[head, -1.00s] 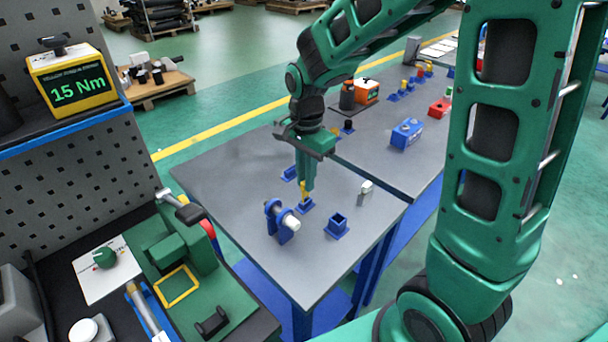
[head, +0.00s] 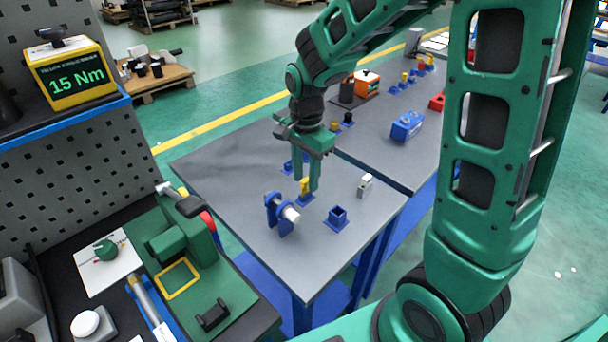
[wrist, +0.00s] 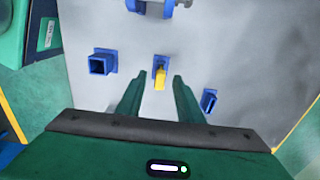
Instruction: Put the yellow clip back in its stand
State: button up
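The yellow clip (head: 304,186) stands upright at a small blue stand (head: 306,198) on the grey table, and its lower end appears to be in the stand. In the wrist view the clip (wrist: 160,77) lies between my fingers, with the blue stand (wrist: 160,61) just beyond it. My gripper (head: 306,187) is open around the clip. In the wrist view its two green fingers (wrist: 153,82) are apart, with a gap on each side of the clip. The exact seating of the clip is too small to tell.
A blue ring stand with a white cylinder (head: 291,214), an empty square blue socket (head: 338,217) and a pale block (head: 365,185) stand near the clip. Another blue stand (wrist: 208,100) is beside my right finger. The table's left part is clear.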

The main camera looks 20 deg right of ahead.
jog(key=shift+r, duration=2.5)
notch_tip(320, 180, up, 11)
jog(key=s+d+f+n, duration=0.3)
jog(key=s+d, duration=0.5)
jog(key=s, duration=0.4)
jog(key=s+d+f+n, duration=0.4)
jog(key=s+d, duration=0.5)
jog(key=s, duration=0.3)
jog(key=shift+d+f, duration=0.15)
jog(key=shift+f, duration=0.1)
jog(key=shift+s, duration=0.1)
jog(key=shift+w+f, duration=0.25)
jog(key=shift+w, duration=0.4)
